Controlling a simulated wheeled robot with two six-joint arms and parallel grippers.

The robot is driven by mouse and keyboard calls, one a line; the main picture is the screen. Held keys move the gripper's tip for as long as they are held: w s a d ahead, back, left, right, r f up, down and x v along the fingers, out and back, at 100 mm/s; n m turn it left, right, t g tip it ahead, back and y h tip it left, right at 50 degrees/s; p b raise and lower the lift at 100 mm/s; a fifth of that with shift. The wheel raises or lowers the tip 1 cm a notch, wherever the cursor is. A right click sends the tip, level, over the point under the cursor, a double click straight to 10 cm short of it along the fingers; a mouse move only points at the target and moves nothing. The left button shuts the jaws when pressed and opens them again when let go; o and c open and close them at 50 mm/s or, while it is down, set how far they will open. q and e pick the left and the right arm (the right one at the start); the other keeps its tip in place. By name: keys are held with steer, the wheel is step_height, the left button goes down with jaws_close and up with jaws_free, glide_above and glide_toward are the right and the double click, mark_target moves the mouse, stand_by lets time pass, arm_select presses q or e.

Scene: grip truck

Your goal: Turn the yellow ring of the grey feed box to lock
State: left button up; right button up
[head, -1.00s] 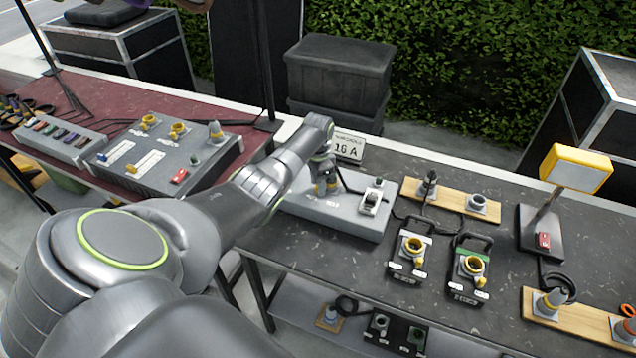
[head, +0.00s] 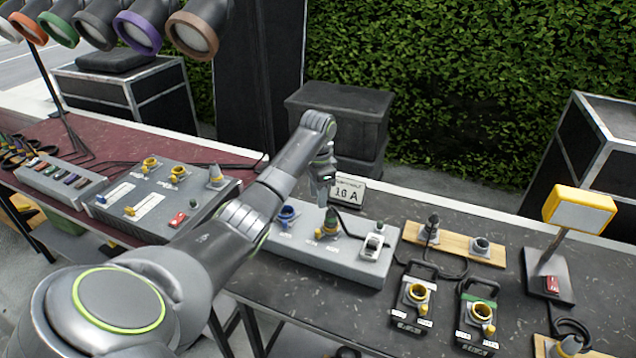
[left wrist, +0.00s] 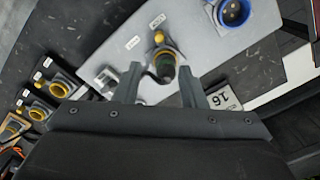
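The grey feed box (head: 345,262) lies on the dark worktop, in front of the 16 A sign. A dark plug (head: 331,213) stands upright in its middle socket, with the yellow ring (head: 326,231) around its base. The ring also shows in the left wrist view (left wrist: 166,54), with a yellow knob beside it. I cannot tell whether it is locked. My left gripper (head: 324,200) is above the plug, pointing down. In the left wrist view its two fingers (left wrist: 160,84) are apart, with the plug beyond the gap and nothing held. My right gripper is out of view.
A blue socket (head: 286,214) and a white switch (head: 374,243) flank the plug on the box. The 16 A sign (head: 346,191) stands close behind. Black boxes with yellow sockets (head: 420,293) and a yellow lamp (head: 583,210) are to the right. Bare worktop lies in front.

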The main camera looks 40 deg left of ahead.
arm_select(q)
steer(key=shift+r, duration=2.4)
